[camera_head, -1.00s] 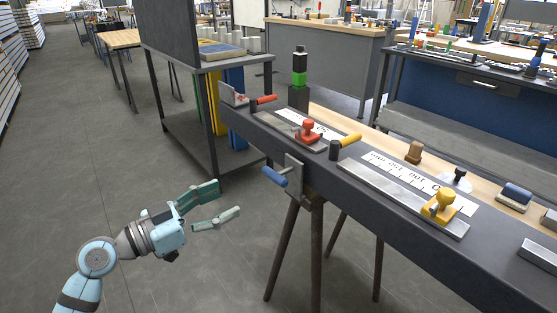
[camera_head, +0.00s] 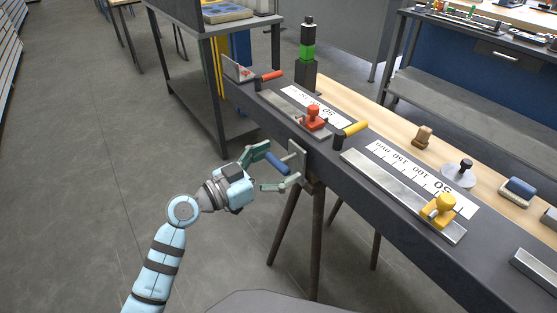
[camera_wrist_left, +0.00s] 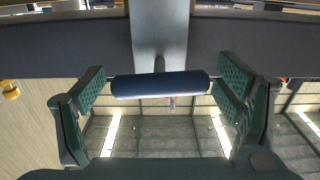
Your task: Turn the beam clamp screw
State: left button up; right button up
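The beam clamp (camera_head: 297,158) is a grey metal piece on the near side of the dark beam (camera_head: 330,172). Its screw handle is a blue bar (camera_head: 278,163) sticking out toward my left gripper. My left gripper (camera_head: 283,164) is open, with one green-padded finger above the blue bar and one below it in the head view. In the left wrist view, the blue bar (camera_wrist_left: 160,85) lies crosswise between the open fingers (camera_wrist_left: 161,90), its ends close to both pads. I cannot tell whether they touch. My right gripper is not in view.
A red-handled clamp (camera_head: 268,76), a red knob (camera_head: 313,117), a yellow handle (camera_head: 350,130) and a yellow knob (camera_head: 440,209) sit along the beam. A trestle leg (camera_head: 318,240) stands below the clamp. The floor at left is clear.

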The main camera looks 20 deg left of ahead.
pick_arm(q)
jog(key=c, duration=1)
